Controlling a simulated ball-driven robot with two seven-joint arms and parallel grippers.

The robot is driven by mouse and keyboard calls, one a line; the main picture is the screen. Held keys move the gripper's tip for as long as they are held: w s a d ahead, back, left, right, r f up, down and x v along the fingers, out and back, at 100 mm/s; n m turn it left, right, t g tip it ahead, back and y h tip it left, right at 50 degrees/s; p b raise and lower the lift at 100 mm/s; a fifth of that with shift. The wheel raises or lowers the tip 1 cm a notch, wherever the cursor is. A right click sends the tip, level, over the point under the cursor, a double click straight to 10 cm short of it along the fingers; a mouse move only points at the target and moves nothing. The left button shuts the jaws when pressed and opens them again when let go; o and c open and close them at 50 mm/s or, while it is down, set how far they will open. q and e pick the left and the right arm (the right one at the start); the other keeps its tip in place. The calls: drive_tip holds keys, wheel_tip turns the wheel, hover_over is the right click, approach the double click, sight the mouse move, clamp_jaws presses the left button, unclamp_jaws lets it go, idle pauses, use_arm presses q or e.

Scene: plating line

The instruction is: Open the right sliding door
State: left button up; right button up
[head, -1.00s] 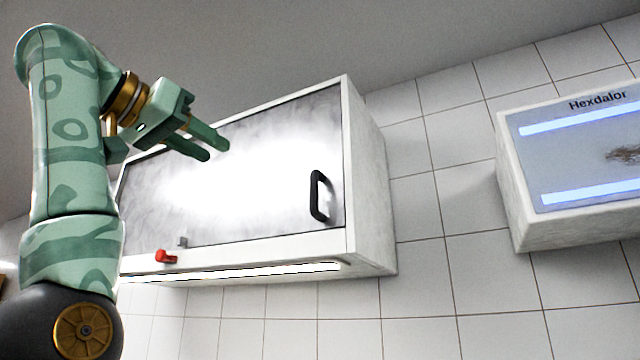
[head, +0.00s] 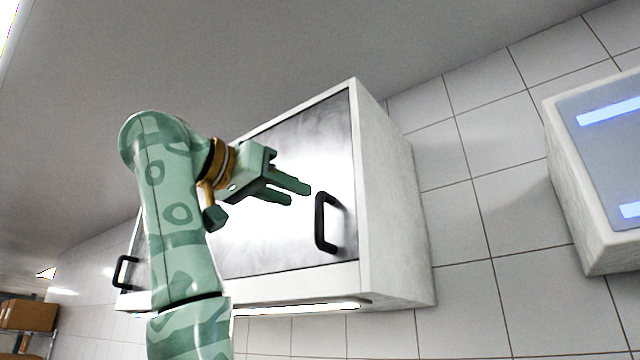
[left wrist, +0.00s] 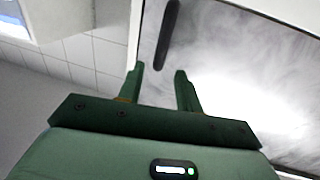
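The wall cabinet has a grey metal right sliding door (head: 290,150) with a black upright bar handle (head: 322,222) near its right edge. The right sliding door (left wrist: 225,60) and its handle (left wrist: 168,35) also show in the left wrist view. My left gripper (head: 302,194) is in front of the door, just left of and slightly above the handle in the head view. In the left wrist view its two fingers (left wrist: 160,72) are apart with nothing between them; the handle lies beyond the fingertips. A second black handle (head: 124,271) shows at the cabinet's left end. My right gripper is not in view.
A white wall unit with blue light strips (head: 610,110) hangs to the right of the cabinet, with bare tiled wall between. A lit strip (head: 300,309) runs under the cabinet. A cardboard box (head: 28,315) sits on a shelf at far lower left.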

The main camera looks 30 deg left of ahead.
sight(319, 201)
use_arm(q)
drive_tip(key=p+x, duration=0.3)
drive_tip(key=x, duration=0.3)
drive_tip(key=shift+w+p, duration=0.35)
drive_tip(key=shift+w+d+f, duration=0.1)
drive_tip(key=shift+w+d, duration=0.05)
drive_tip(key=shift+w, duration=0.1)
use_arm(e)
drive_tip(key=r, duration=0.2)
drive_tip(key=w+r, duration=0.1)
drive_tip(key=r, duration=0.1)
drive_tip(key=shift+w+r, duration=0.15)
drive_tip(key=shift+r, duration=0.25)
use_arm(q)
clamp_jaws()
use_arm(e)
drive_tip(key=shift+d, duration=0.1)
